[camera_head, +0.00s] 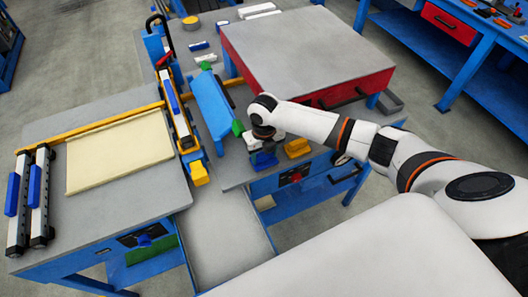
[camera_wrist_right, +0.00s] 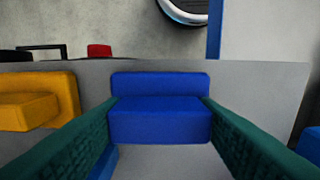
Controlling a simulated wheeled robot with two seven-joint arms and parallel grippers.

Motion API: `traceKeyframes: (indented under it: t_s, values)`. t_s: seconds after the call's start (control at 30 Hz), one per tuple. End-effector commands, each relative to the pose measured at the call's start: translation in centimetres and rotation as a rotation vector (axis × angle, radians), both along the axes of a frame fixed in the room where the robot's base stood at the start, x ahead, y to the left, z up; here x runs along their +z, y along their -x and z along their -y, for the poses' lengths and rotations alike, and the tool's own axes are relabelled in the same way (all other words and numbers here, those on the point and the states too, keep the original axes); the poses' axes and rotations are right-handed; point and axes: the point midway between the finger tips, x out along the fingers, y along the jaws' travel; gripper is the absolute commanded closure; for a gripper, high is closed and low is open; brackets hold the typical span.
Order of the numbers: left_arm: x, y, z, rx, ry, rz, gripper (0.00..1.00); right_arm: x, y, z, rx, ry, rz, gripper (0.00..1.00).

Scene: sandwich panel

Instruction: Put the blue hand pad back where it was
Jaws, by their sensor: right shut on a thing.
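The blue hand pad (camera_wrist_right: 160,118) shows in the right wrist view as a stepped blue block. It sits between the two dark green fingers of my right gripper (camera_wrist_right: 160,125), which is shut on its sides. In the head view my right gripper (camera_head: 264,158) is over the grey table near its front edge, left of the yellow block. The pad is mostly hidden under the wrist there. I cannot tell whether the pad touches the table. My left gripper is not in view.
A yellow block (camera_head: 297,148) stands close beside the right gripper; it also shows in the wrist view (camera_wrist_right: 38,102). A red box with a grey top (camera_head: 305,45) stands behind. A blue roller-like part (camera_head: 212,105) with green ends lies to the left, and a cream panel (camera_head: 120,152) further left.

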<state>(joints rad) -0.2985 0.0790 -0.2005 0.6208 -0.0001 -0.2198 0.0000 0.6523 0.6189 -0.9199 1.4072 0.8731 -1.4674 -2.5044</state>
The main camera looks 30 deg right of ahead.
Motion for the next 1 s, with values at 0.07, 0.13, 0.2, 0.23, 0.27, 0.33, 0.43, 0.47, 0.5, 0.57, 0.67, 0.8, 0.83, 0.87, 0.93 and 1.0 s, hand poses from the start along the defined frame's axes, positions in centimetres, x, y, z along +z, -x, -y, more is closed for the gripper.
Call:
traceKeyframes:
  t_s: [0.07, 0.13, 0.2, 0.23, 0.27, 0.33, 0.43, 0.47, 0.5, 0.57, 0.67, 0.8, 0.83, 0.87, 0.93, 1.0]
  values:
    - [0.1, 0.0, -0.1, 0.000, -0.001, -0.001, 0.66, -0.4, 0.0, -0.1, 0.001, -0.001, 0.000, 0.67]
    - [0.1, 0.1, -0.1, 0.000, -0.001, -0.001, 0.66, -0.4, 0.0, 0.0, 0.001, -0.001, 0.000, 0.67]
    - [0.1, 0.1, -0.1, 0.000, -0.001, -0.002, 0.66, -0.4, 0.0, 0.0, 0.001, -0.001, 0.000, 0.67]
    - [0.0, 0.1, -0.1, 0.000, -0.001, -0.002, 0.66, -0.4, 0.0, 0.0, 0.001, 0.000, 0.000, 0.67]
    - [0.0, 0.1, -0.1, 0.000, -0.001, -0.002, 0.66, -0.4, 0.0, 0.0, 0.001, 0.000, 0.000, 0.67]
    - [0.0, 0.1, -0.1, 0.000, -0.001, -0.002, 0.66, -0.5, 0.0, 0.0, 0.001, 0.000, 0.000, 0.67]
    - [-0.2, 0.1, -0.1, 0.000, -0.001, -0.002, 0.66, -0.7, 0.0, 0.0, 0.001, 0.000, 0.000, 0.43]
    - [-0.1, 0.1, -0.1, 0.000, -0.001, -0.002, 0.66, -0.7, 0.0, 0.0, 0.001, 0.000, 0.000, 0.38]
    - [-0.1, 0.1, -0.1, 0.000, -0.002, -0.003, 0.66, -0.7, 0.0, 0.0, 0.001, 0.000, 0.000, 0.31]
    - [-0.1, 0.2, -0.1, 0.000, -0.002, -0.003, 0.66, -0.7, 0.0, 0.0, 0.001, 0.000, 0.000, 0.24]
    - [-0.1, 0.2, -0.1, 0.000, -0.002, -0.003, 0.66, -0.7, 0.0, 0.0, 0.001, 0.000, 0.000, 0.24]
    - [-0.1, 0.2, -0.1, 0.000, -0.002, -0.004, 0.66, -0.6, 0.0, 0.0, 0.001, 0.000, 0.000, 0.24]
    - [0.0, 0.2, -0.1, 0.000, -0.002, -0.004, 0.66, -0.5, 0.0, 0.0, 0.001, 0.000, 0.000, 0.24]
    - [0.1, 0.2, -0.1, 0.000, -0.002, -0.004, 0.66, -0.4, 0.0, 0.0, 0.001, 0.000, 0.000, 0.24]
    - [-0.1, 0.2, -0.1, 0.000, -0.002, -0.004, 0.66, 0.0, -0.1, 0.0, 0.001, -0.001, 0.003, 0.24]
    - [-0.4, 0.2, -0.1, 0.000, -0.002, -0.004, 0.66, 0.9, -0.1, 0.0, 0.002, 0.000, 0.005, 0.24]
